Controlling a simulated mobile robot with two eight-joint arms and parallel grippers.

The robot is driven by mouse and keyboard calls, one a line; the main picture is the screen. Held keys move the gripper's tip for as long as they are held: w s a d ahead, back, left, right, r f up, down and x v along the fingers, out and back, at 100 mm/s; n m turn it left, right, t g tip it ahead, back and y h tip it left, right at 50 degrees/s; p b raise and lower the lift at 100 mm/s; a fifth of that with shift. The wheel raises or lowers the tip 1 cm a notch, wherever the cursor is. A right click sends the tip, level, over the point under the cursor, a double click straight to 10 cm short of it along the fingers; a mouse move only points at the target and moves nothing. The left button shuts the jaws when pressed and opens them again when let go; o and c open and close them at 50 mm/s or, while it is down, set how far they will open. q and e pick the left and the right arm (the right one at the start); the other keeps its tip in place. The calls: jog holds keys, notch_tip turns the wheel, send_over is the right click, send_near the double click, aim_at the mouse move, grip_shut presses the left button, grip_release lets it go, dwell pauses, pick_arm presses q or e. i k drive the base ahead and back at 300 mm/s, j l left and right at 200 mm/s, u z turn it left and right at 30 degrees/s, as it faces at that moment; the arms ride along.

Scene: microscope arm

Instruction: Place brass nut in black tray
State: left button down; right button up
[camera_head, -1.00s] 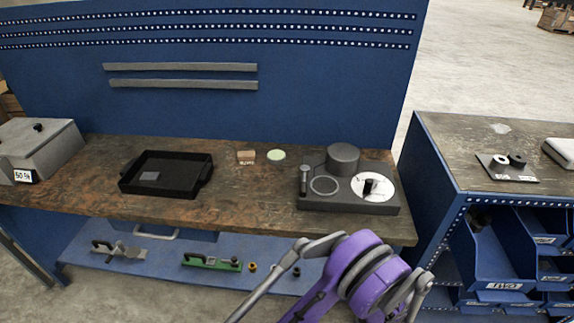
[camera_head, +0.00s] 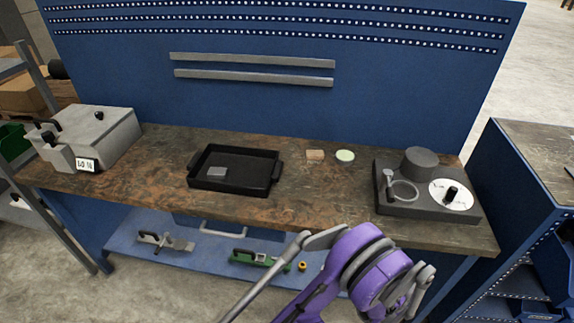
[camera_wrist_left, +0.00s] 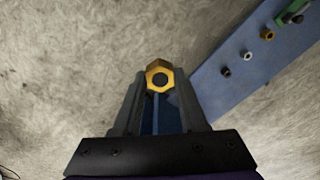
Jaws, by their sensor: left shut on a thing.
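The brass nut (camera_wrist_left: 159,77), a gold hexagonal ring with a dark hole, is held between the fingertips of my left gripper (camera_wrist_left: 158,92) in the left wrist view. The gripper is shut on it, above the floor and close to the edge of a blue shelf. The black tray (camera_head: 253,173) stands on the wooden bench in the head view, left of centre, with a small grey plate inside. A purple arm of mine reaches in from the bottom of the head view; its gripper is out of frame. My right gripper does not show.
A grey box (camera_head: 112,135) is left of the tray. A dark device with a round dial (camera_head: 452,195) is at the bench's right. A small tan block (camera_head: 315,155) and a pale green disc (camera_head: 345,156) lie between. The lower blue shelf (camera_wrist_left: 212,88) holds clamps and small rings.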

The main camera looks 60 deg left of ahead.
aim_at(236, 172)
jog(key=k+j, duration=0.2)
jog(key=k+j+u, duration=0.1)
jog(key=j, duration=0.35)
jog(key=k+j, duration=0.3)
jog(key=k+j+u, duration=0.1)
jog(key=j, duration=0.25)
jog(key=k+j, duration=0.25)
jog(key=k+j+u, duration=0.1)
jog(key=j, duration=0.35)
jog(key=k+j, duration=0.25)
jog(key=j+u, duration=0.05)
jog(key=j, duration=0.05)
